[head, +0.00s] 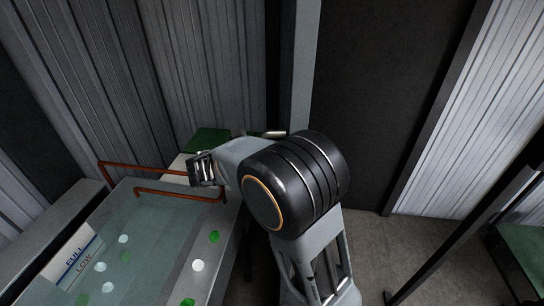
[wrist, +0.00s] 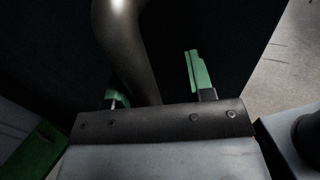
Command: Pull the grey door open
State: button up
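The dark grey door (head: 385,110) is the tall flat panel right of a light grey post in the head view. It looks closed, though its edge is hard to judge. A pale metal handle (head: 272,134) shows just above my black arm joint. In the wrist view a thick curved metal bar (wrist: 123,50), which looks like this handle, stands against a dark surface. My gripper (wrist: 158,84) has its green fingertips apart, one on each side of the bar. The right finger has a clear gap to it. I cannot tell whether the left one touches. My arm hides the fingertips in the head view.
A clear tank (head: 150,235) marked FULL and LOW, with an orange rail (head: 150,171), is at left. A green block (head: 208,141) lies behind it. Ribbed metal walls (head: 205,60) stand behind. Bare floor (head: 375,245) lies at lower right, near a dark slanting post (head: 450,245).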

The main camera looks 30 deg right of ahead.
jog(key=w+a+p, duration=0.2)
jog(key=a+p, duration=0.9)
jog(key=a, duration=0.2)
jog(key=shift+a, duration=0.3)
dwell(0.4)
